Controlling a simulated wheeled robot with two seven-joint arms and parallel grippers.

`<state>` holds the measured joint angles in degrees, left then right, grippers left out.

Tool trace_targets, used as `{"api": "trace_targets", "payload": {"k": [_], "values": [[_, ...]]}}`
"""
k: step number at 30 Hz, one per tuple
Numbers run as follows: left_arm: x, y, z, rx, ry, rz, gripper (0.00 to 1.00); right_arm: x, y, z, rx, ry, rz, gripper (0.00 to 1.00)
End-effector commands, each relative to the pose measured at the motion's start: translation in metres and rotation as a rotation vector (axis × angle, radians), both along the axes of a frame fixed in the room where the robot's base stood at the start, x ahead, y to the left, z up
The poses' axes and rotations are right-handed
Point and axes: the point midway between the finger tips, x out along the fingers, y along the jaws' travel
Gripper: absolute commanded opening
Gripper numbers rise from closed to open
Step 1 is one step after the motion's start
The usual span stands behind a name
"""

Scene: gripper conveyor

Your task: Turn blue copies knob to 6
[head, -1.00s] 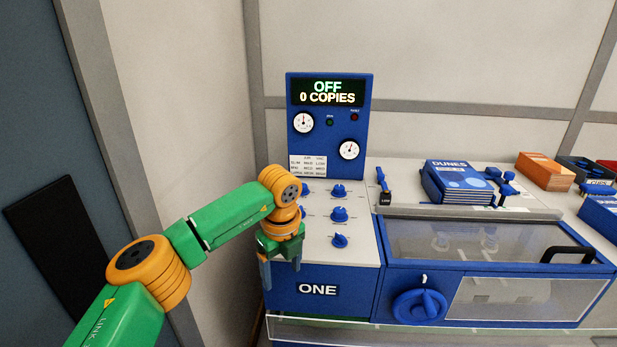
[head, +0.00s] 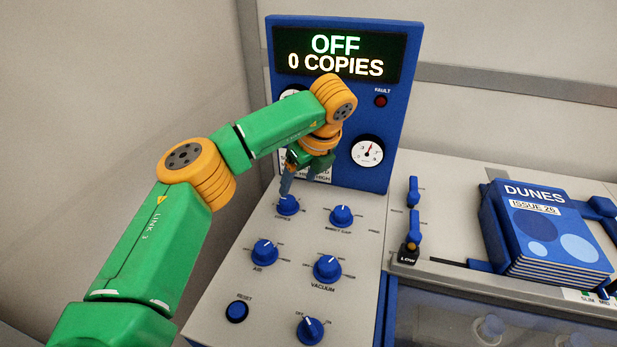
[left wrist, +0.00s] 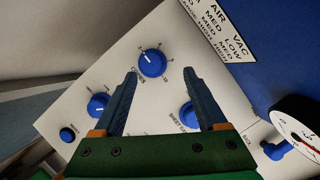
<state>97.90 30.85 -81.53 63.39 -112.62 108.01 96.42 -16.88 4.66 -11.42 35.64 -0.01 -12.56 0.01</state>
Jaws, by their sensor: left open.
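The blue copies knob (head: 288,206) is at the top left of the machine's white control panel, labelled COPIES. In the left wrist view the copies knob (left wrist: 152,63) lies just beyond the fingertips, between their lines, with a white pointer mark toward its upper left. My left gripper (head: 298,185) is right above the knob in the head view and partly covers it. In the left wrist view the left gripper (left wrist: 162,82) is open and empty, its two fingers apart. The display (head: 338,55) reads OFF and 0 COPIES. My right gripper is not in view.
Nearby are the sheet gap knob (head: 341,216), air knob (head: 264,253), vacuum knob (head: 327,268), reset button (head: 237,311) and an on/off knob (head: 310,330). The upright blue display panel (head: 392,120) stands behind. A stack of Dunes magazines (head: 545,235) lies to the right.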

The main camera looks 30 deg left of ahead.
Motion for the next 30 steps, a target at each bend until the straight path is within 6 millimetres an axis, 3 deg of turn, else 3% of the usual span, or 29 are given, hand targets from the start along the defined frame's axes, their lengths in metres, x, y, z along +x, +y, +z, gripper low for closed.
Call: {"api": "trace_targets", "payload": {"k": [12,20,28,30], "values": [[0.007,0.024,-0.06,-0.001,0.004,0.0,0.74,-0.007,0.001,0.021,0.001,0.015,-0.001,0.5],[0.008,0.025,-0.065,0.0,0.002,-0.001,0.74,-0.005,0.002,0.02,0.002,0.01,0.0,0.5],[0.008,0.025,-0.065,0.0,0.002,-0.001,0.01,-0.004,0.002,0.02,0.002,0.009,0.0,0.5],[0.008,0.025,-0.065,0.0,0.002,-0.001,0.0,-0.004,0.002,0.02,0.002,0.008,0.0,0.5]]}}
